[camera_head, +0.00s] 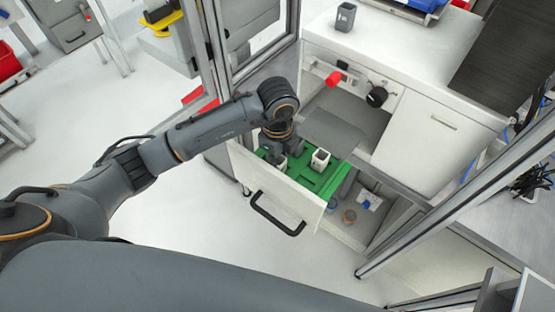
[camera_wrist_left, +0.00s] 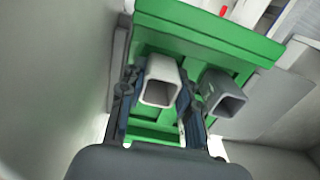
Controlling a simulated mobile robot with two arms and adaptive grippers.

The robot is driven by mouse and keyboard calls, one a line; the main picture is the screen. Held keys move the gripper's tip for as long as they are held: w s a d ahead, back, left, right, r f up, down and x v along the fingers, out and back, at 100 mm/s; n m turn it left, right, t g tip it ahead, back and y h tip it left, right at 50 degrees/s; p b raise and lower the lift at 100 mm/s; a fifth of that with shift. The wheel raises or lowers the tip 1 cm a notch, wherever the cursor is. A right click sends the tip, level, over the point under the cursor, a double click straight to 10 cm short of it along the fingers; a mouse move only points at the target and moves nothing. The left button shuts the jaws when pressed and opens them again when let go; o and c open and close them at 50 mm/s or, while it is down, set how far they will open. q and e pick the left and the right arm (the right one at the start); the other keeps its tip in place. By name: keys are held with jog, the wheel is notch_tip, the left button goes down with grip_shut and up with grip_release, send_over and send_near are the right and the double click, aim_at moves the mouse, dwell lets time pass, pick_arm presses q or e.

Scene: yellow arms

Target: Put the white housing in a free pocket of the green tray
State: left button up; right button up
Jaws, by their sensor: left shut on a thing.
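The green tray (camera_head: 333,184) sits in the pulled-out drawer in the head view; its green rim (camera_wrist_left: 205,37) spans the top of the left wrist view. My left gripper (camera_wrist_left: 157,98) is shut on a white housing (camera_wrist_left: 159,83), a square hollow tube with its opening towards the camera. In the head view this gripper (camera_head: 279,152) points down over the tray's left part, with the held housing (camera_head: 281,163) low at the tray. Whether it touches the tray's floor I cannot tell. My right gripper is out of view.
A grey-looking housing (camera_wrist_left: 223,96) is right of my fingers in the wrist view. The drawer front (camera_head: 275,190) has a black handle (camera_head: 277,215). A dark grey housing (camera_head: 345,17) stands on the white counter (camera_head: 400,45). A glass frame post (camera_head: 217,50) rises behind my arm.

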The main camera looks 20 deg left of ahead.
pick_arm(q)
jog(key=o, duration=0.5)
jog(key=shift+f, duration=0.2)
jog(key=o, duration=0.5)
jog(key=shift+r, duration=0.15)
jog(key=shift+r, duration=0.2)
jog(key=shift+w+r, duration=0.1)
jog(key=shift+r, duration=0.25)
notch_tip(320, 180, up, 11)
jog(key=shift+b, duration=0.85)
